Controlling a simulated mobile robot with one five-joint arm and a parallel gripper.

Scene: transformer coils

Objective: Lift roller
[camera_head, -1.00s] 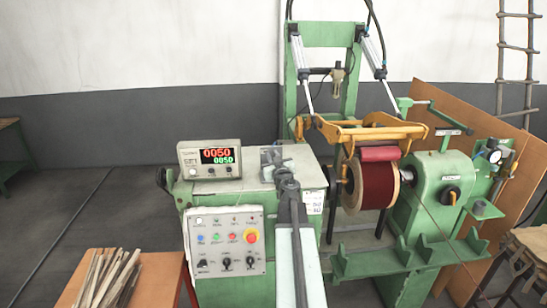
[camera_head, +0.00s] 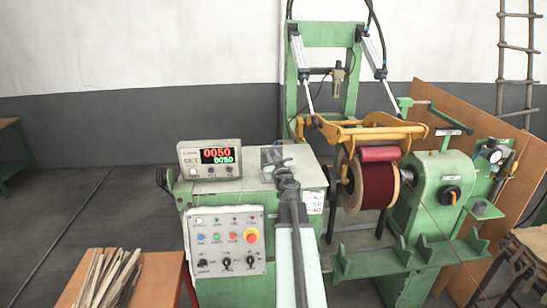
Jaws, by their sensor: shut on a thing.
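The red roller (camera_head: 379,154) hangs in the yellow frame (camera_head: 370,132), just above the wooden-flanged coil (camera_head: 378,186) wound in dark red. It looks to be touching or very close to the coil; the gap is too small to tell. My gripper (camera_head: 282,170) is at the top of the green control cabinet (camera_head: 312,172), left of the coil and apart from the roller. It is shut on a small dark lever (camera_head: 271,154) there; the fingers and the held part are small and partly hidden by my arm.
A display (camera_head: 210,158) reading 0050 sits on the cabinet, above a button panel (camera_head: 227,243). A green headstock (camera_head: 432,185) stands right of the coil. A table (camera_head: 160,282) with wood strips is at lower left. Floor is free at left.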

